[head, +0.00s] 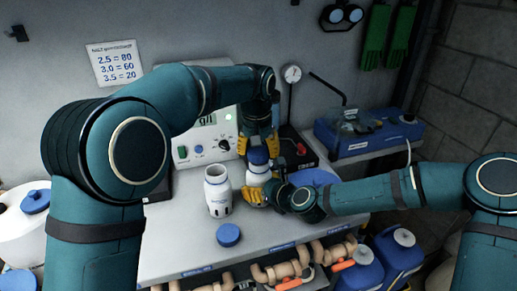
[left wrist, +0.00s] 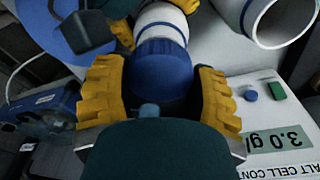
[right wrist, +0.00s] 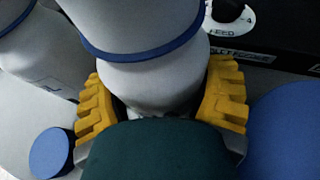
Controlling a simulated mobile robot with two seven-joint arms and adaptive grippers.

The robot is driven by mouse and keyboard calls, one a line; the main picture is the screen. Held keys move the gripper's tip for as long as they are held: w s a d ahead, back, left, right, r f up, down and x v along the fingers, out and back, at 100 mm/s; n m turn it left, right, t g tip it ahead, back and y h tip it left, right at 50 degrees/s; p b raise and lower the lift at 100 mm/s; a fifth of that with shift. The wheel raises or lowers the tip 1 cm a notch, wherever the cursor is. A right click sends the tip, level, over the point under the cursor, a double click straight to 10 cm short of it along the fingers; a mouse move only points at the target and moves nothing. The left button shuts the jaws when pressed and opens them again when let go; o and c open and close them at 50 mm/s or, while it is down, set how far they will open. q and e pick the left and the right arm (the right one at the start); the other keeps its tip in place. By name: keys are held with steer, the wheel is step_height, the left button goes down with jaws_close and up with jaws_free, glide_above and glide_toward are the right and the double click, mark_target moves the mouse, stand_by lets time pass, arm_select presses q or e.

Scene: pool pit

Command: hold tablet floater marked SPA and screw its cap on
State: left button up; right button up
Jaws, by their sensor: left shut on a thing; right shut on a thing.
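A white tablet floater (head: 258,177) stands upright on the bench with a blue cap (head: 258,156) at its top. My right gripper (head: 261,192) is shut around the floater's lower body, which shows between its yellow fingers in the right wrist view (right wrist: 145,82). My left gripper (head: 259,146) comes from above and is shut on the blue cap, also seen in the left wrist view (left wrist: 162,65). I cannot tell how tightly the cap sits on the neck. A second white floater (head: 217,192) stands open to the left. I cannot read SPA on either floater.
A loose blue cap (head: 228,235) lies on the bench in front of the second floater. A meter box (head: 205,138) stands behind, and a blue case (head: 365,140) at right. Valved pipes (head: 285,272) run along the bench's front. A round blue thing (head: 314,178) lies close right.

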arm_select(q)
steer(key=shift+f, duration=0.1)
steer(key=shift+f, duration=0.8)
steer(key=shift+f, duration=0.55)
steer(key=o, duration=0.6)
arm_select(e)
jaws_close()
arm_select(q)
steer(key=shift+o, duration=1)
steer(key=shift+d+r, duration=0.1)
steer(key=shift+r, duration=1.7)
arm_select(e)
steer(key=shift+f, duration=0.1)
arm_select(q)
steer(key=shift+r, duration=0.5)
